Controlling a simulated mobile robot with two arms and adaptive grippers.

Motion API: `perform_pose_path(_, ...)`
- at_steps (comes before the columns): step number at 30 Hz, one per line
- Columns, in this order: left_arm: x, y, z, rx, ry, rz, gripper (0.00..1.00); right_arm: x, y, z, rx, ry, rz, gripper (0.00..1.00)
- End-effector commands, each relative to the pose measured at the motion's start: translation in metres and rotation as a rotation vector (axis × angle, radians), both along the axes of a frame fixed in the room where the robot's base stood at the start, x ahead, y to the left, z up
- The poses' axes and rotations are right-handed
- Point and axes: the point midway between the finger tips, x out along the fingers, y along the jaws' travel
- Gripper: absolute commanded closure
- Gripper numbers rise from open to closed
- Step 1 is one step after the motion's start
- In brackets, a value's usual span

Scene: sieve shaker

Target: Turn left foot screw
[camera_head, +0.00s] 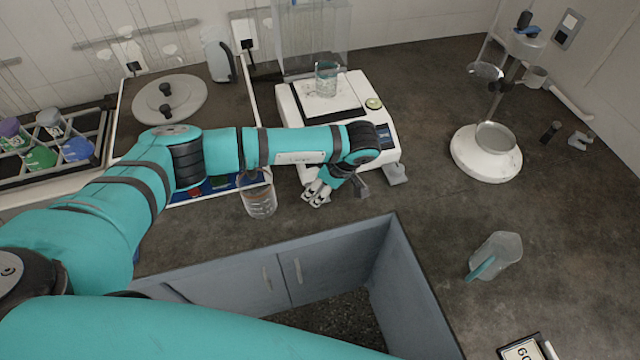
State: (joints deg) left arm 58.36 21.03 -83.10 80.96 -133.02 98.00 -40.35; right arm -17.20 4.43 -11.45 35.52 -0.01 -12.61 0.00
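My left gripper (316,198) points down at the balance's front left corner, by the bench's front edge. The left foot screw is hidden or cannot be told apart from the gripper there. The fingers look close together, but whether they are shut on anything is unclear. My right gripper is out of view; only a teal arm link shows along the bottom.
A glass beaker (259,197) stands just left of my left gripper. A stand with a white base (480,165) and a jug (497,254) are on the right. An open recess (335,315) lies in front.

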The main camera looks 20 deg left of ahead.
Motion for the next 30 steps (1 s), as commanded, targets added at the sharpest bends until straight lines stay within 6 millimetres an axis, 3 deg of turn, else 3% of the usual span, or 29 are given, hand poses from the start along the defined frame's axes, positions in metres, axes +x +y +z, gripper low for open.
perform_pose_path(1, 0.0, 0.0, 0.0, 0.0, 0.0, 0.0, 0.46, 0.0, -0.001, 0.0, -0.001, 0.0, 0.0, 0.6)
perform_pose_path(14, 0.0, 0.0, 0.0, -0.001, 0.0, 0.0, 1.0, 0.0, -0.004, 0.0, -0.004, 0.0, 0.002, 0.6)
perform_pose_path(22, 0.0, 0.0, -0.001, 0.0, 0.0, -0.041, 1.0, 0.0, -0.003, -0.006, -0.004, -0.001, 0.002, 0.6)
perform_pose_path(30, 0.0, 0.001, -0.003, 0.001, -0.002, -0.202, 1.0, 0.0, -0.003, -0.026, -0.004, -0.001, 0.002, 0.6)
